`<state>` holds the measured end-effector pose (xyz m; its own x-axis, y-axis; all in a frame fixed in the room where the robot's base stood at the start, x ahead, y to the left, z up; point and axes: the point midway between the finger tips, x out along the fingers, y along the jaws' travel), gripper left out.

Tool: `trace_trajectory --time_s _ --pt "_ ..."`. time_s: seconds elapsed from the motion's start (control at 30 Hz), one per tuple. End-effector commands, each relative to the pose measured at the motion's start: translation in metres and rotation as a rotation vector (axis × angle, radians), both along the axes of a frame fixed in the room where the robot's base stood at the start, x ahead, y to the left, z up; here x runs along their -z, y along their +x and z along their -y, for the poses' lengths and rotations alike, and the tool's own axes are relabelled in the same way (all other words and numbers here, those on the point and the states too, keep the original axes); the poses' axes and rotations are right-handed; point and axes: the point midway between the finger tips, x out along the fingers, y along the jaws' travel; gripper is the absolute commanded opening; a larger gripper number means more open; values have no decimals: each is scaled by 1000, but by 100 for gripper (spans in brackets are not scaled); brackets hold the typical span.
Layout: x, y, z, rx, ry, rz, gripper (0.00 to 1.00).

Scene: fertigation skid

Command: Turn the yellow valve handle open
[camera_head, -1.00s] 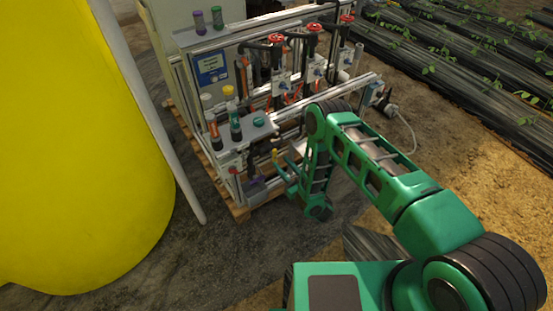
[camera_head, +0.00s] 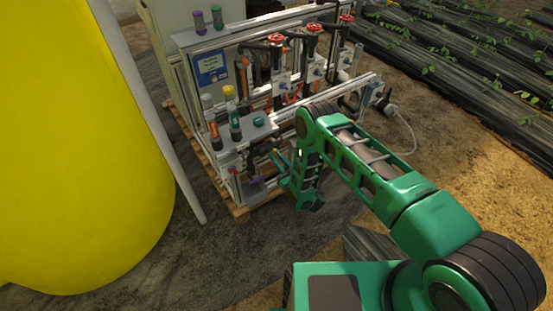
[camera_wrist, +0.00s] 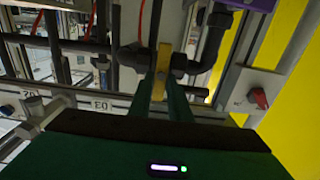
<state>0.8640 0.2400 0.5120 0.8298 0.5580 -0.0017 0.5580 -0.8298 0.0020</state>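The yellow valve handle (camera_wrist: 163,62) stands upright in the middle of the wrist view, in front of a dark horizontal pipe (camera_wrist: 130,57). My gripper (camera_wrist: 163,82) has its two green fingers on either side of the handle's lower part. The fingers look very near the handle, but I cannot tell whether they press on it. In the head view my gripper (camera_head: 283,168) is at the skid's near lower corner, partly hidden by my own wrist. A small yellow bit of the handle (camera_head: 275,153) shows there.
The skid (camera_head: 262,126) carries red-wheeled valves (camera_head: 313,28), pipes and bottles. A red knob (camera_wrist: 259,97) sits on a grey plate at right in the wrist view. A large yellow tank (camera_head: 80,150) and a pale pole stand to the left. Ground before the skid is open.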

Motion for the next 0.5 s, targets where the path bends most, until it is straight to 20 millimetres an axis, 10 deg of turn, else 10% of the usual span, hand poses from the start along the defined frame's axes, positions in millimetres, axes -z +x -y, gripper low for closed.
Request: trace_trajectory --time_s 0.5 --pt "0 -4 -3 -4 -169 116 0"
